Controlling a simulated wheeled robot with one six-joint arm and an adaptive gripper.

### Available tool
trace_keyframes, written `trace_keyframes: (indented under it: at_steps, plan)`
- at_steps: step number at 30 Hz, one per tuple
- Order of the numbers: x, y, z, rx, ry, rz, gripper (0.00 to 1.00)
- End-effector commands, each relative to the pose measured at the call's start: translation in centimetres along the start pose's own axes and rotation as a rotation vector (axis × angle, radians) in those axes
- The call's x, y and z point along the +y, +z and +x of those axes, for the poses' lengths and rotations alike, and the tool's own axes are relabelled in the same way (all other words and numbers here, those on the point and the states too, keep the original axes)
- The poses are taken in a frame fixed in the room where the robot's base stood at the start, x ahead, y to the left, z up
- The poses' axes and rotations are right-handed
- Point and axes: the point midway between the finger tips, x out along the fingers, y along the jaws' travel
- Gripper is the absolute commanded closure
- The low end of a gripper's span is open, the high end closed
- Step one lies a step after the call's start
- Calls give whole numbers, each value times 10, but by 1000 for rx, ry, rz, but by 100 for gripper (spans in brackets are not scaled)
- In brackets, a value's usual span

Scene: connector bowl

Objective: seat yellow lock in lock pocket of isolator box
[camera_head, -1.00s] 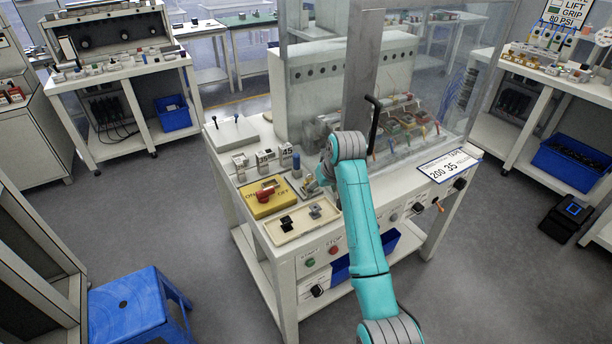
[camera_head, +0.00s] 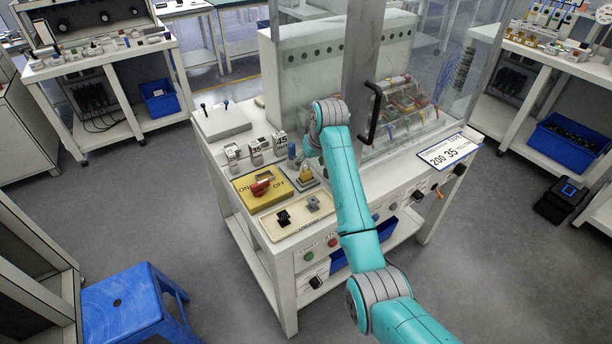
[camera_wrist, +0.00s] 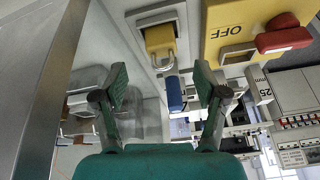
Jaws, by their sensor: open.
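The yellow lock (camera_head: 306,175) stands in a small grey holder to the right of the isolator box. In the wrist view the lock (camera_wrist: 160,40) shows its metal shackle towards my gripper. The yellow isolator box (camera_head: 247,197) has ON and OFF lettering and a red handle (camera_head: 261,188). In the wrist view a framed recess (camera_wrist: 237,53), which looks like the lock pocket, lies on its face beside OFF. My gripper (camera_wrist: 160,82) is open and empty, with its fingers apart from the lock. In the head view my gripper is mostly hidden by the arm.
A cream tray (camera_head: 277,234) with a black part (camera_head: 283,218) and a grey part (camera_head: 313,203) lies in front of the box. A blue upright piece (camera_wrist: 175,93) stands near the lock. A clear guard with a black handle (camera_head: 374,112) rises to the right.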

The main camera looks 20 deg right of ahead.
Motion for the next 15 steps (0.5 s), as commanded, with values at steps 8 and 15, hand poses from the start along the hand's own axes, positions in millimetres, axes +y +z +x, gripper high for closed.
trace_keyframes:
  at_steps: [8, 15]
  plan:
    - [-2, 2, 35, -1, 0, 0, 28]
    - [-2, 2, 51, 0, 0, 0, 28]
